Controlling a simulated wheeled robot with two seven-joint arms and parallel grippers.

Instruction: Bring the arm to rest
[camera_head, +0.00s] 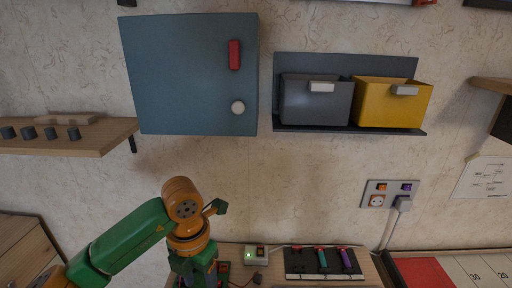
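My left arm, green and orange, comes in from the lower left and bends downward at its orange wrist. My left gripper (198,272) hangs from it at the bottom edge, in front of the left end of the wooden worktop (232,252). Its fingertips are hidden or cut off by the frame edge, so I cannot see whether it is open or holds anything. My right gripper is not in view.
A blue-grey cabinet (185,80) and grey (312,103) and yellow (388,105) bins hang on the wall. A shelf (90,140) with several dark knobs is at left. The worktop holds a small white box (256,260) and a black tool tray (300,265). A socket panel (380,192) is right.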

